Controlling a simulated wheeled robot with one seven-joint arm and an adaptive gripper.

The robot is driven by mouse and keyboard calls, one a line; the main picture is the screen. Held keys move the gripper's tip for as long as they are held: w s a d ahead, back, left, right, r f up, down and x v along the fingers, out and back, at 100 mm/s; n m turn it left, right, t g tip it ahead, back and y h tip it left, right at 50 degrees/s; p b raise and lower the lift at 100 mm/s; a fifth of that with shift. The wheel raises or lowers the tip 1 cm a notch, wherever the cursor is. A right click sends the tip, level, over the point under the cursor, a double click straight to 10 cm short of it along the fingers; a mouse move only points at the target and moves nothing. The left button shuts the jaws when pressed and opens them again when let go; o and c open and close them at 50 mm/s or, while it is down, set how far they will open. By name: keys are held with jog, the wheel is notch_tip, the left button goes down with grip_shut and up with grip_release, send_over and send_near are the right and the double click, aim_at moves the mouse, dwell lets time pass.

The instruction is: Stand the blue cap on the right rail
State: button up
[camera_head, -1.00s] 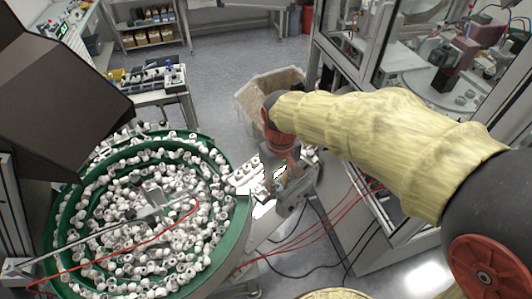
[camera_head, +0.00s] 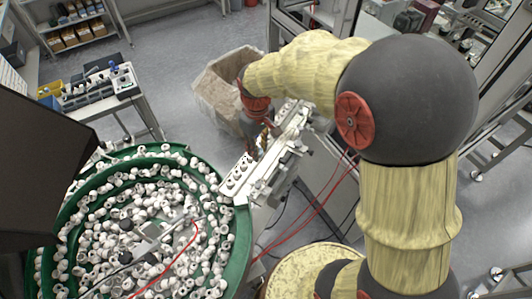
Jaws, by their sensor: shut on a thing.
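My gripper (camera_head: 263,141) points down at the left side of the linear feeder, beside its metal rails. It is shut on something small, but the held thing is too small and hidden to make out. The rails (camera_head: 283,137) run from the green bowl up to the right. I cannot clearly tell the right rail from the left. Several white caps (camera_head: 238,174) stand in line at the rails' lower end. I cannot make out a blue cap at the gripper. A small blue thing (camera_head: 114,68) shows on the side table; I cannot tell what it is.
The green bowl feeder (camera_head: 236,240), full of white caps, stands at the lower left. A cardboard bin (camera_head: 214,85) stands behind the gripper. The side table (camera_head: 146,98) holds racks. Red cables (camera_head: 318,212) hang right of the feeder. A glazed machine frame stands at the upper right.

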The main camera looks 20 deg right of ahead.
send_over(267, 163)
notch_tip(267, 163, down, 5)
jog(key=shift+w+f, duration=0.15)
notch_tip(267, 163, down, 3)
jog(key=shift+w+d+f+p, duration=0.1)
jog(key=shift+w+f+p, duration=0.1)
jog(key=shift+p, duration=0.15)
jog(key=shift+s, duration=0.1)
jog(key=shift+s+f+b, duration=0.2)
jog(key=shift+f+b, duration=0.25)
jog(key=shift+f, duration=0.15)
jog(key=o, duration=0.6)
jog(key=shift+f, duration=0.2)
jog(key=shift+r, duration=0.15)
